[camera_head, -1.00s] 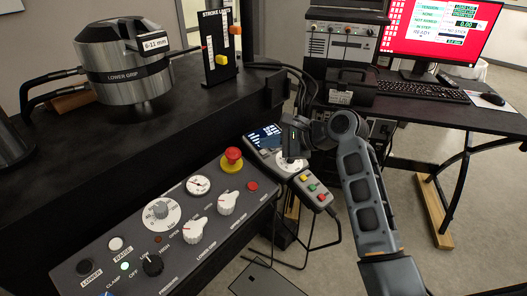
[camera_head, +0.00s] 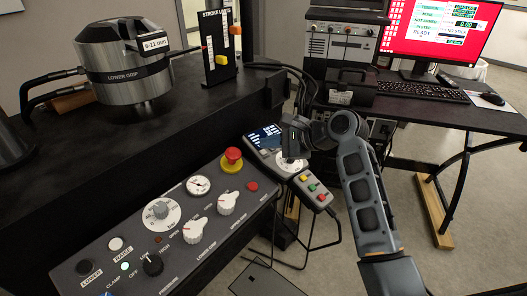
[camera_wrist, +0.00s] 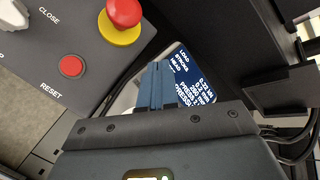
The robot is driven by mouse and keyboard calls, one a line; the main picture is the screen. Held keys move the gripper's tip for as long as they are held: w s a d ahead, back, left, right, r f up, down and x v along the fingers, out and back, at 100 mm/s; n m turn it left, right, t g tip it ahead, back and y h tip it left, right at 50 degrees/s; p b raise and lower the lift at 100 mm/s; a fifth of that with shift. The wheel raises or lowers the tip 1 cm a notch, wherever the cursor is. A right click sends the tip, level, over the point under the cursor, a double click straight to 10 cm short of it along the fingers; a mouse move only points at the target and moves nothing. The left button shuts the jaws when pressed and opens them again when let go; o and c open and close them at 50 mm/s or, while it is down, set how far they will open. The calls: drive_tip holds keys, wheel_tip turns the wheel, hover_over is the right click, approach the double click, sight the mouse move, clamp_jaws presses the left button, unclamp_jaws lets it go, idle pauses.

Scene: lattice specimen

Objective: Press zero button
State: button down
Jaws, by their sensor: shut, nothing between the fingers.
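A handheld control unit (camera_head: 307,188) stands beside the right end of the control panel. It has a lit blue screen (camera_head: 264,137), a round white dial, and yellow, red and green buttons. My gripper (camera_head: 291,160) is over the unit by the screen and dial. In the wrist view the shut, empty fingers (camera_wrist: 155,88) overlap the screen (camera_wrist: 192,78) and hide part of its text. I cannot tell whether the fingertips touch the unit. No button marked zero is readable in either view.
The grey control panel (camera_head: 110,236) has knobs, a gauge, a red emergency stop (camera_head: 233,156) and a red reset button (camera_wrist: 71,66). A metal lower grip (camera_head: 125,62) stands on the black bench. A desk at the right holds a monitor (camera_head: 438,32) and keyboard.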

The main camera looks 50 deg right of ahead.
drive_tip(key=shift+f, duration=0.1)
idle(0.4)
drive_tip(key=shift+w+f+p, duration=0.1)
drive_tip(key=shift+f+p, duration=0.2)
drive_tip(key=shift+w+f, duration=0.1)
drive_tip(key=shift+f, duration=0.3)
idle(0.6)
drive_tip(key=shift+r+p, duration=0.2)
drive_tip(key=shift+p, duration=0.1)
drive_tip(key=shift+s+r+p, duration=0.2)
drive_tip(key=shift+r+p, duration=0.4)
drive_tip(key=shift+p, duration=0.4)
drive_tip(key=r+p, duration=0.2)
drive_tip(key=p, duration=0.1)
drive_tip(key=s+r+p, duration=0.1)
drive_tip(key=r+p, duration=0.1)
drive_tip(key=p, duration=0.1)
drive_tip(key=shift+s+r, duration=0.15)
drive_tip(key=shift+r, duration=0.25)
drive_tip(key=c, duration=1.8)
unclamp_jaws()
